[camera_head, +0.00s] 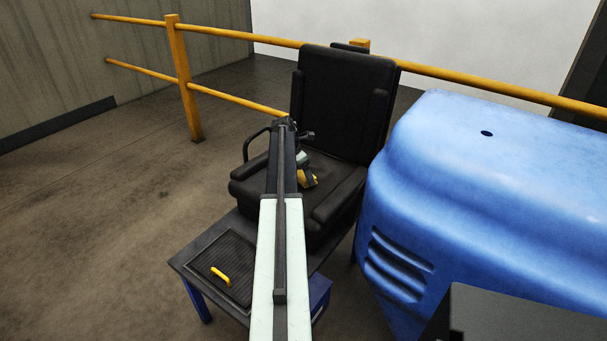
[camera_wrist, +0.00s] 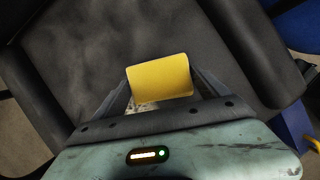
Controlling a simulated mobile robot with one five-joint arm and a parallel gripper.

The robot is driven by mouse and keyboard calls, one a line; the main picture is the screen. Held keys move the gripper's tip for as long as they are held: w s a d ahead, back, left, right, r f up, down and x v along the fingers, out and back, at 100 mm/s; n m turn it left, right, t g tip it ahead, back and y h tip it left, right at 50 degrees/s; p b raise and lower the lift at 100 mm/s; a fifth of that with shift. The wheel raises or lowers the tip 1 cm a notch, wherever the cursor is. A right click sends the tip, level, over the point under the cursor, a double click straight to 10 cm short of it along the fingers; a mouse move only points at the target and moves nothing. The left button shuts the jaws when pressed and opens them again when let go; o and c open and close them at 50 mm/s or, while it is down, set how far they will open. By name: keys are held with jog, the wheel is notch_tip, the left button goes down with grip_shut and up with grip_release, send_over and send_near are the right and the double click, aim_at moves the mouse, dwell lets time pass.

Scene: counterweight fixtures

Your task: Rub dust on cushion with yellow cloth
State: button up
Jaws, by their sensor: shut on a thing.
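The yellow cloth (camera_wrist: 160,80) is held between the fingers of my gripper (camera_wrist: 160,98), which is shut on it. The black seat cushion (camera_wrist: 95,50) of the chair lies under and around the cloth in the wrist view, with a greyish, patchy surface toward the upper left. A small pale speckled patch shows just below the cloth, between the fingers. In the head view the cloth (camera_head: 308,179) shows as a small yellow piece over the seat, beside my arm, which hides part of the cushion. I cannot tell whether the cloth touches the cushion.
The black chair has a tall backrest (camera_head: 342,105) and armrests (camera_head: 338,195). A blue machine housing (camera_head: 480,170) stands close on the right. A low dark table (camera_head: 195,262) with a yellow handle (camera_head: 220,276) is in front. A yellow railing (camera_head: 182,80) runs behind; floor is open at left.

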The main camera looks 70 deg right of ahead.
jog(key=shift+f+b, duration=0.6)
jog(key=shift+f, duration=0.05)
jog(key=shift+w, duration=0.15)
jog(key=shift+w+d+r, duration=0.1)
jog(key=shift+w+d, duration=0.1)
jog(key=shift+w, duration=0.55)
jog(key=shift+w+d, duration=0.2)
jog(key=shift+w, duration=0.5)
jog(key=shift+w+d, duration=0.25)
jog(key=shift+w, duration=0.85)
jog(key=shift+w+d, duration=0.25)
jog(key=shift+w, duration=0.8)
jog(key=shift+w+d, duration=0.3)
jog(key=shift+w, duration=0.65)
jog(key=shift+w+d, duration=0.25)
jog(key=shift+w, duration=0.7)
jog(key=shift+w+a, duration=0.15)
jog(key=shift+a, duration=0.85)
jog(key=shift+s+a, duration=0.25)
jog(key=shift+s, duration=0.7)
jog(key=shift+s+a, duration=0.2)
jog(key=shift+s, duration=0.7)
jog(key=shift+s, duration=0.15)
